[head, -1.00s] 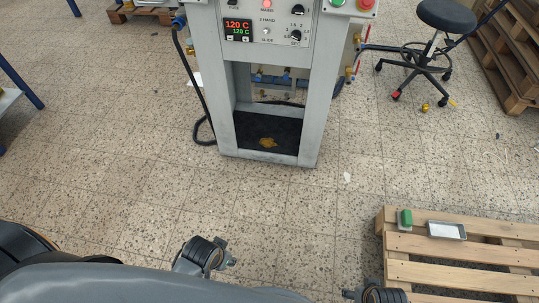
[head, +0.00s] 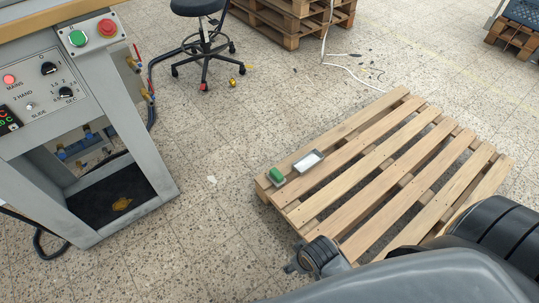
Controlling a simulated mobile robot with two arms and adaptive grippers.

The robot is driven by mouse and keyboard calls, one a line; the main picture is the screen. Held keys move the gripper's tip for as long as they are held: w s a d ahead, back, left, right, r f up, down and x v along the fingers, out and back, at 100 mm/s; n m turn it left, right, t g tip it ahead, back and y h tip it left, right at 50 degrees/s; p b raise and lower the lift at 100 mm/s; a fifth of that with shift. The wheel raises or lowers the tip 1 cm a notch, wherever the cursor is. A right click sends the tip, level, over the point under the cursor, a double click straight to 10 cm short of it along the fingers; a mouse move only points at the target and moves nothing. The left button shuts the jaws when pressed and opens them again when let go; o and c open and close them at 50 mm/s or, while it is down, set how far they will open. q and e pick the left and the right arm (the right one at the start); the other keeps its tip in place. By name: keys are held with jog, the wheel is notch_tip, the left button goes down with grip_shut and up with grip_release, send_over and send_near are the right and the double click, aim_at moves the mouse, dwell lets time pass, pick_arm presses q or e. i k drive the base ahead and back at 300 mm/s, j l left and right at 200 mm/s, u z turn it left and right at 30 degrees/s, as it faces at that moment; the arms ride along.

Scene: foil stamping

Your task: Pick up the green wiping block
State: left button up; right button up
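The green wiping block (head: 277,175) lies on the near-left corner of the wooden pallet (head: 385,181), on what looks like a small pale base. A shallow metal tray (head: 308,161) lies just to its right. My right gripper (head: 291,268) is at the bottom of the head view, below and apart from the block, in front of the pallet's near edge. Its fingers are small and partly hidden, so I cannot tell whether they are open. Nothing is visibly held. My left gripper is out of view.
A grey stamping machine (head: 84,108) stands at the left. A black wheeled stool (head: 200,40) and stacked pallets (head: 290,22) are at the back. A white cable (head: 345,62) lies on the floor behind the pallet. The floor between machine and pallet is mostly clear.

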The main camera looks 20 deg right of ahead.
aim_at(275, 176)
jog(key=z, duration=0.85)
jog(key=i+j, duration=0.15)
jog(key=z, duration=0.05)
